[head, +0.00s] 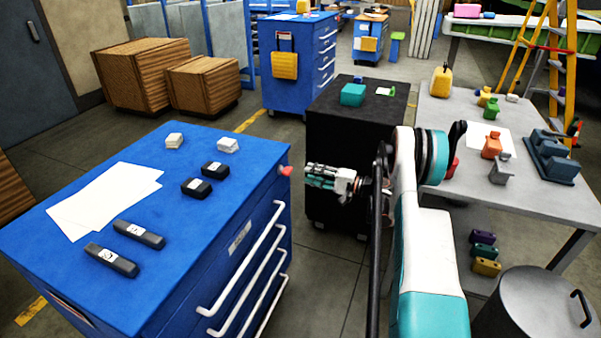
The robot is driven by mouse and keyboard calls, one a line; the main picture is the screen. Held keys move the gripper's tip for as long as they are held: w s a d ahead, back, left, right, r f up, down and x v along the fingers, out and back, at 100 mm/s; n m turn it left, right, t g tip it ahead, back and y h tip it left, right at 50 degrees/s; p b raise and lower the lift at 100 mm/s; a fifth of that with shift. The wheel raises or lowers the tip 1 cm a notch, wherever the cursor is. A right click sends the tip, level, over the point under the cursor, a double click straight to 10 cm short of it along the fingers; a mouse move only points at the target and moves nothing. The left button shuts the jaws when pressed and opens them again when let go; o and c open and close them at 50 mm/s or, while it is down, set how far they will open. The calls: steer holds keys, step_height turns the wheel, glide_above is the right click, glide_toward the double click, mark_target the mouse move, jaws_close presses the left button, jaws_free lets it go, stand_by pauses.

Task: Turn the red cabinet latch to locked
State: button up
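The red latch (286,171) is a small red knob at the upper right corner of the blue cabinet (215,260), just below its top edge. From this angle I cannot tell which way it is turned. My gripper (308,175) is just to the right of the latch, level with it and pointing left at it. A small gap seems to lie between them, but I cannot tell if they touch. The fingers are small in view, and their opening is not clear.
White papers (105,197) and several small dark and white blocks lie on the cabinet top. White drawer handles (240,260) stick out from its front. A black cabinet (330,118) stands behind my gripper. A grey workbench (520,180) with parts is at right.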

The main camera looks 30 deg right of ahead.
steer(key=shift+v, duration=2.05)
steer(key=w+a+r+n+g+h, duration=0.1)
steer(key=w+a+r+n+g, duration=0.2)
steer(key=a+r, duration=0.4)
steer(key=s+a+r+n+g+h, duration=0.2)
steer(key=s+a+r+n+h, duration=0.15)
steer(key=a+r, duration=0.55)
steer(key=s+a+r+n+g+h, duration=0.2)
steer(key=s+a+r+n, duration=0.25)
steer(key=a+r, duration=0.4)
steer(key=s+a+r+n+h, duration=0.15)
steer(key=s+a, duration=0.25)
steer(key=s, duration=0.6)
steer(key=s+a+h, duration=0.2)
steer(key=s+a, duration=0.2)
steer(key=s, duration=0.6)
steer(key=s+f+m+h, duration=0.1)
steer(key=s+f, duration=0.3)
steer(key=s, duration=0.6)
steer(key=shift+f+m, duration=0.25)
steer(key=shift+m, duration=0.2)
